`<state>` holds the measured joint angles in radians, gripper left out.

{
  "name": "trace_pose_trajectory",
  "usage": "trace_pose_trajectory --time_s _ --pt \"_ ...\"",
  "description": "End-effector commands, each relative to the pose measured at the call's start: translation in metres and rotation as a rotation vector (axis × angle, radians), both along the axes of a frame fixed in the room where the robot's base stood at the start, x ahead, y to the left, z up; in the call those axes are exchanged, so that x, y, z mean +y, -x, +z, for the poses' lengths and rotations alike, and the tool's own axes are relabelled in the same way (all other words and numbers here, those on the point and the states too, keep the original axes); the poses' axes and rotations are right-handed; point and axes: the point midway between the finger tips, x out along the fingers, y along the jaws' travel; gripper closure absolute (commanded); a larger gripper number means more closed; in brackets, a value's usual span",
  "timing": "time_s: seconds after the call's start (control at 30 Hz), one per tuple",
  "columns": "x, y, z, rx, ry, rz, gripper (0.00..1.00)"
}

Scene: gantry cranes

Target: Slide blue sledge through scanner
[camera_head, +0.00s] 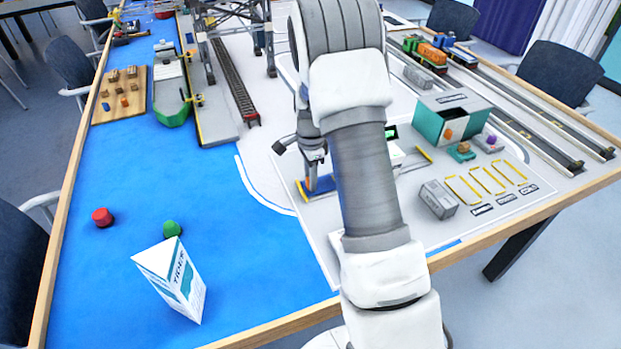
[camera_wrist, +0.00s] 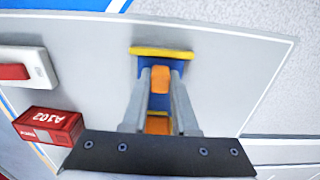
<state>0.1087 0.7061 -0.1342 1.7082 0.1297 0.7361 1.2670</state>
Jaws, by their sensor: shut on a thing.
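My gripper (camera_head: 312,178) points down at the left side of the grey station board, and its fingers are shut on an orange handle (camera_wrist: 159,80). The handle stands on the blue sledge (camera_wrist: 179,68), which is mostly hidden by the fingers in the wrist view. In the head view a bit of the sledge (camera_head: 323,184) shows beside the fingers, next to a yellow bar (camera_wrist: 162,53). A white housing with a green display (camera_head: 391,132), possibly the scanner, stands to the right, largely hidden behind my arm.
A teal and white box (camera_head: 452,118) and a grey box (camera_head: 437,199) stand farther right on the table. Another yellow bar (camera_head: 425,154) lies right of my arm.

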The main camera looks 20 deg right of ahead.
Motion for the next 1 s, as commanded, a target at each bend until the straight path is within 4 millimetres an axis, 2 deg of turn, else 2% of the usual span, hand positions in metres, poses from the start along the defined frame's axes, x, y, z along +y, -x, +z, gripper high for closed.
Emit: trace_pose_trajectory --time_s 0.07,0.17,0.4,0.53,0.7,0.97,1.0 --pt "-0.007 0.0 0.001 -0.001 0.001 -0.003 1.0" --pt "-0.028 0.0 0.0 -0.001 0.001 -0.007 1.0" --pt "-0.098 0.0 0.001 -0.002 0.002 -0.008 1.0" --pt "-0.124 -0.001 0.001 -0.003 0.002 -0.003 1.0" --pt "-0.138 0.0 0.001 -0.001 0.001 0.0 1.0" --pt "-0.138 0.0 0.001 -0.001 0.001 0.001 1.0" --pt "-0.138 0.0 0.001 -0.001 0.001 0.001 0.7"
